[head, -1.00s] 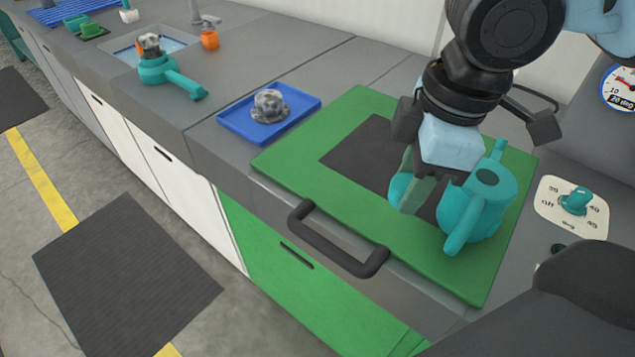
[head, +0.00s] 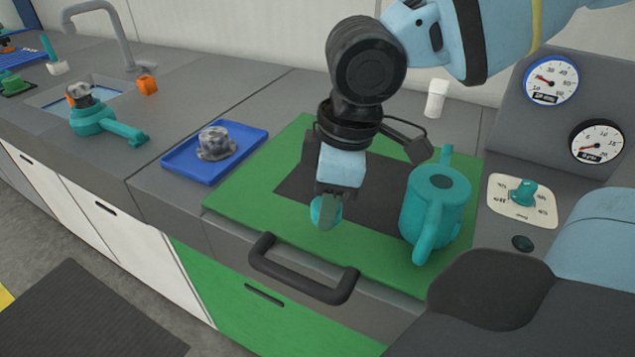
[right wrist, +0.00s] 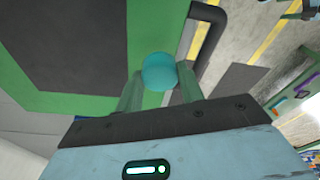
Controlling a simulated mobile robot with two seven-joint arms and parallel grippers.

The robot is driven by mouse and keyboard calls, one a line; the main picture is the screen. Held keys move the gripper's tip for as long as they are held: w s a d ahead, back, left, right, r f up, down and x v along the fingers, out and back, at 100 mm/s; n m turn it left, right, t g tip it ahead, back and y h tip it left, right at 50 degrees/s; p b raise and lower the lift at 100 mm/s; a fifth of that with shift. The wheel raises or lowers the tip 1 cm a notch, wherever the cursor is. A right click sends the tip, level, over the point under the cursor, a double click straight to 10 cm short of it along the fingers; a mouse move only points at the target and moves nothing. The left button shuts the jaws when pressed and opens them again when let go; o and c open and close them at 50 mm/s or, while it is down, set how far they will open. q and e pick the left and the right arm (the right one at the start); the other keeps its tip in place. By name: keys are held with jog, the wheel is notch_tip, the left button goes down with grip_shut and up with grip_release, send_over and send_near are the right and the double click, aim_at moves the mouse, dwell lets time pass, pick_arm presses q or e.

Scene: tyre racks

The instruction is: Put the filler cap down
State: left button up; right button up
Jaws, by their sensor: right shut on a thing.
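My right gripper (head: 327,212) is shut on the filler cap, a small rounded teal piece. In the right wrist view the cap (right wrist: 160,72) sits between the two green fingertips. In the head view the fingers and wrist hide much of it. The gripper points down near the front part of the green mat (head: 236,199), left of the teal can (head: 435,212). The can stands upright on the mat's right side, with a dark round spot on top. The gap between cap and mat is hard to judge. My left gripper is out of view.
A blue tray (head: 181,165) with a grey lumpy piece (head: 216,143) lies left of the mat. A dark handle (head: 300,279) juts from the counter front. Gauges and a teal knob (head: 524,193) are at right. The mat's dark centre is mostly clear.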

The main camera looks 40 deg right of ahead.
jog(key=w+d, duration=0.1)
jog(key=w, duration=0.1)
jog(key=w+d, duration=0.1)
jog(key=w, duration=0.1)
jog(key=w+d, duration=0.2)
jog(key=w, duration=0.1)
jog(key=shift+f, duration=0.4)
jog(key=f, duration=0.3)
jog(key=shift+w+d, duration=0.2)
jog(key=shift+f, duration=0.25)
jog(key=shift+f, duration=0.1)
jog(key=shift+f, duration=0.1)
jog(key=o, duration=0.9)
jog(key=shift+o, duration=0.2)
